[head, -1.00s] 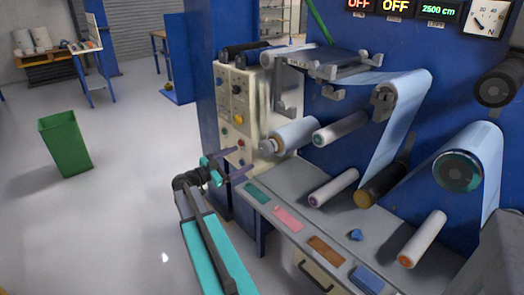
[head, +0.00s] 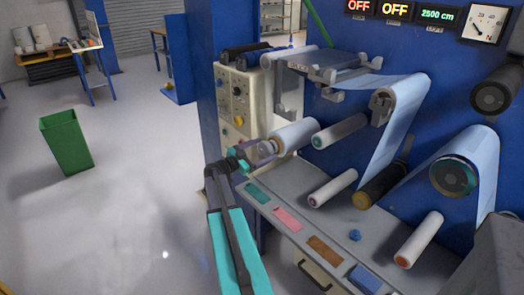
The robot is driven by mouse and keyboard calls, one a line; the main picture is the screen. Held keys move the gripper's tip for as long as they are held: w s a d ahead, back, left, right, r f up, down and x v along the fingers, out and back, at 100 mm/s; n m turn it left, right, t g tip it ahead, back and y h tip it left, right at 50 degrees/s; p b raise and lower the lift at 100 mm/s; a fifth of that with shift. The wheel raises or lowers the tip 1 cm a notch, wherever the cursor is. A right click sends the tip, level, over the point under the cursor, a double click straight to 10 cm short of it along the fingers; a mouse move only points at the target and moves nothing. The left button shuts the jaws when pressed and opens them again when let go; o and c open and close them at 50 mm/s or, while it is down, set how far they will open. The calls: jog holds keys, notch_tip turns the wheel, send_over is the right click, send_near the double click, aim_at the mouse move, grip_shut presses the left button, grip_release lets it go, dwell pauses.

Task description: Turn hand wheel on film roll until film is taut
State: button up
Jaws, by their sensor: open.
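The film roll (head: 296,134) is a pale cylinder on the blue machine, with a small grey hand wheel (head: 266,148) on its left end. My gripper (head: 258,153) is open, with its dark fingers at the hand wheel. The fingers look to be on either side of it, but I cannot tell whether they touch it. Part of the wheel is hidden by the gripper. The light-blue film (head: 398,130) runs over the rollers to the right. The tension gauge (head: 486,22) is at the top right, its needle tilted up and left.
A control panel (head: 238,90) with knobs and buttons stands just behind the gripper. A grey shelf (head: 262,182) with coloured pads lies below the rollers. A white roller (head: 340,131) is right of the film roll. A green bin (head: 66,142) stands on open floor at left.

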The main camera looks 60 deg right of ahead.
jog(key=shift+s+d, duration=0.1)
jog(key=shift+d, duration=0.2)
jog(key=shift+c, duration=0.2)
jog(key=c, duration=1)
jog(key=shift+a, duration=0.5)
jog(key=shift+d, duration=0.45)
jog(key=shift+d+n+b, duration=0.1)
jog(key=shift+n+b, duration=0.2)
jog(key=shift+b, duration=0.3)
jog(key=shift+b, duration=0.35)
jog(key=shift+n+b, duration=0.3)
jog(key=shift+b, duration=0.05)
